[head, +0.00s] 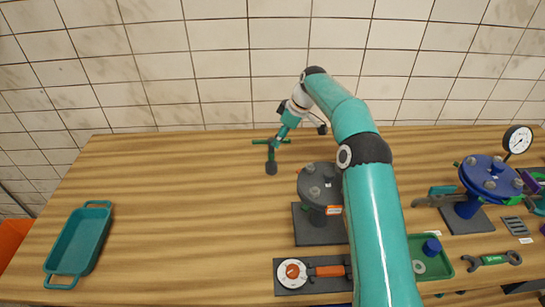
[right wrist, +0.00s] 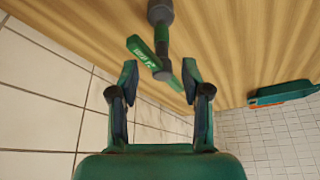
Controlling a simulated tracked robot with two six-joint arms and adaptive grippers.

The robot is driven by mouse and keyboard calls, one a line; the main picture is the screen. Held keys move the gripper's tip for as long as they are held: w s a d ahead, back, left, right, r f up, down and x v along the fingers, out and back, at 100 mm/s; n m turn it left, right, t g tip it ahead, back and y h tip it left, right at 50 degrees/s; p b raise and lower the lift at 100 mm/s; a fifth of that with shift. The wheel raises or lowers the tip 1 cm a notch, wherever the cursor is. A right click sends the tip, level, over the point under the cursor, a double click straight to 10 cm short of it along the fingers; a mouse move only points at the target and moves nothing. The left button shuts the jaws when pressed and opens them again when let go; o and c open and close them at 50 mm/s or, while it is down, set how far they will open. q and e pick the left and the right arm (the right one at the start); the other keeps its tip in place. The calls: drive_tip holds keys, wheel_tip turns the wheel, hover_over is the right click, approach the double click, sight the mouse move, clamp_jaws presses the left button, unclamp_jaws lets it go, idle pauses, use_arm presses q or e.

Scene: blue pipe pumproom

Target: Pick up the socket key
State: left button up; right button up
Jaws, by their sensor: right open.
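The socket key is a T-shaped tool with a green crossbar and a dark grey socket end. My right gripper (head: 276,142) is open at the crossbar. In the right wrist view my right gripper (right wrist: 160,76) has its fingertips apart, with the crossbar's near part between them; contact cannot be told. My left gripper is out of view.
A teal tray (head: 80,240) stands at the left; it also shows in the right wrist view (right wrist: 283,93). A grey flanged fitting (head: 318,185) and a valve panel (head: 310,273) stand near my right arm. A blue flanged pump (head: 490,175) and wrench (head: 492,261) are right. The left-middle table is clear.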

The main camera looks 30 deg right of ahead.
sight(269, 160)
drive_tip(key=x, duration=0.3)
drive_tip(key=shift+w+a+f+p, duration=0.2)
drive_tip(key=shift+f+p, duration=0.2)
drive_tip(key=shift+p, duration=0.1)
drive_tip(key=x, duration=0.1)
drive_tip(key=p+x, duration=0.2)
drive_tip(key=x, duration=0.1)
drive_tip(key=shift+w+a, duration=0.25)
drive_tip(key=shift+w, duration=0.05)
drive_tip(key=shift+f, duration=0.15)
clamp_jaws()
